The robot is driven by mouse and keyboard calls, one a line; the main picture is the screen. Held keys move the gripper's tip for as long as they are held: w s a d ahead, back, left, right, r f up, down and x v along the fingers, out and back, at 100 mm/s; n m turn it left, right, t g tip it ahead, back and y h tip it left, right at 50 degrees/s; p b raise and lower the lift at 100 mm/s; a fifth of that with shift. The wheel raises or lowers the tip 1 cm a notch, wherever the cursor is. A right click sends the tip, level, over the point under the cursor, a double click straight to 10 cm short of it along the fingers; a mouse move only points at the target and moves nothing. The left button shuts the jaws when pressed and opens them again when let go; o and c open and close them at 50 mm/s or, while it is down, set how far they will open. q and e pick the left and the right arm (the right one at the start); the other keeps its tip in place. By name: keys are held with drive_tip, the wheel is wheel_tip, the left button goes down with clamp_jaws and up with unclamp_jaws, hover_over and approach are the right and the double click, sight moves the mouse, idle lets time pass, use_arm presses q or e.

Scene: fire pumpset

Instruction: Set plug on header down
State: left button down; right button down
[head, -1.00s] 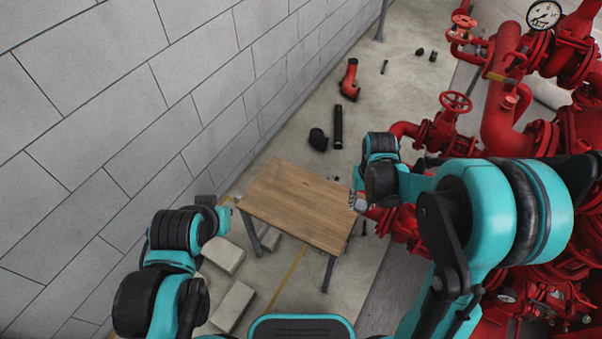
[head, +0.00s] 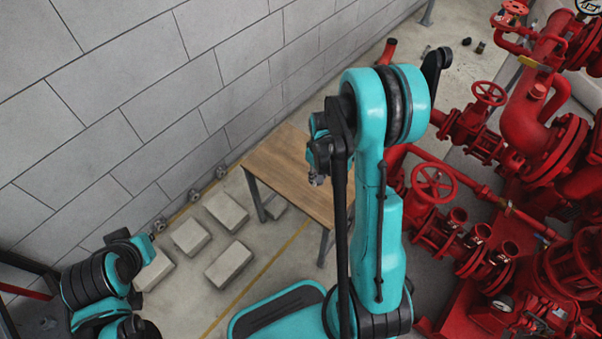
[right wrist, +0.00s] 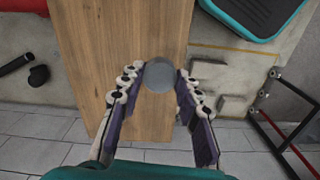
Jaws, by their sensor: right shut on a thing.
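The plug (right wrist: 160,76) is a grey round disc between the fingertips of my right gripper (right wrist: 158,82) in the right wrist view. The fingers are shut on it, over the wooden table (right wrist: 105,45). In the head view my right gripper (head: 318,178) is over the right part of the wooden table (head: 275,165); the plug is too small to make out there. The red header (head: 480,235) with several open stubs stands right of my right arm. My left gripper (head: 147,246) is low at the left, far from the table; its fingers are unclear.
Pale blocks (head: 230,265) lie on the floor left of the table. Small grey fittings (head: 193,195) stand along the wall (head: 140,110). Red valves and pipes (head: 545,120) crowd the right. The visible tabletop looks bare.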

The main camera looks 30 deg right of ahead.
wheel_tip(320, 180, down, 4)
drive_tip(key=d+n+b, duration=0.1)
drive_tip(key=d, duration=0.2)
drive_tip(key=b, duration=0.4)
hover_over(303, 183)
wheel_tip(303, 183, down, 6)
drive_tip(key=shift+f, duration=0.15)
wheel_tip(303, 183, down, 4)
drive_tip(key=shift+f+b, duration=0.1)
drive_tip(key=shift+b, duration=0.9)
drive_tip(key=shift+a, duration=0.1)
drive_tip(key=c, duration=1.1)
unclamp_jaws()
drive_tip(key=shift+f, duration=0.1)
drive_tip(key=shift+o, duration=0.2)
